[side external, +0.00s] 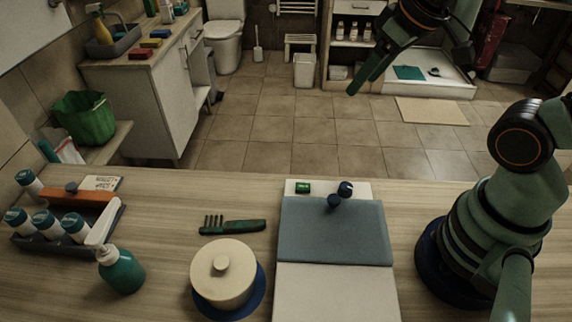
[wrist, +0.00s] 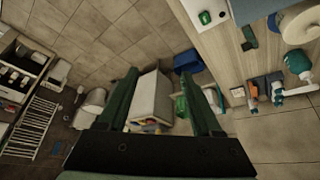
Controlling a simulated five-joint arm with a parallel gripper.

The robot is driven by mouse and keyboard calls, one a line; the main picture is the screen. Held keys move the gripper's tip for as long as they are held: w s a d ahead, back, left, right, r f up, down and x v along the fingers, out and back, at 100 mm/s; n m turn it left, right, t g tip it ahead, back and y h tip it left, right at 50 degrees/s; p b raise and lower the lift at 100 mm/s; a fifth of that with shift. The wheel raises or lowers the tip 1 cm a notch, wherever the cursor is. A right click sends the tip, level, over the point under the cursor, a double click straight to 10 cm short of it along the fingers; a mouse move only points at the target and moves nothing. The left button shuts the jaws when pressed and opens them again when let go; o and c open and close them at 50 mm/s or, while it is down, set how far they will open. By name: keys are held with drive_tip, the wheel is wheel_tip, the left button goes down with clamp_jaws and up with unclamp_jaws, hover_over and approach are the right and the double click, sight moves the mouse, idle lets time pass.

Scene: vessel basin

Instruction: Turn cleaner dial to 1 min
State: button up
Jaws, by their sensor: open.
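The cleaner (side external: 336,293) is a white box on the counter with a blue-grey lid (side external: 335,238).
A cream lidded pot (side external: 222,273), a dark comb (side external: 232,226), a green pump bottle (side external: 120,270) and a tray of bottles (side external: 60,238) stand left of the cleaner. My arm's base is to its right. The air above the dial is clear.

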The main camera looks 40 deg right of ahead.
sight(347, 186)
drive_tip(key=s+a+f+n+g, duration=0.1)
drive_tip(key=f+n, duration=0.2)
drive_tip(key=f, duration=0.4)
drive_tip(key=s+a+f+n+g, duration=0.1)
drive_tip(key=f+n+g, duration=0.1)
drive_tip(key=f, duration=0.5)
drive_tip(key=a+f+n+g, duration=0.2)
drive_tip(key=f+n, duration=0.3)
drive_tip(key=f, duration=0.2)
drive_tip(key=shift+s+f, duration=0.2)
drive_tip(key=shift+s, duration=0.2)
clamp_jaws()
drive_tip(key=shift+a+m, duration=0.1)
drive_tip(key=shift+m, duration=0.3)
drive_tip(key=m, duration=0.3)
drive_tip(key=shift+m, duration=2)
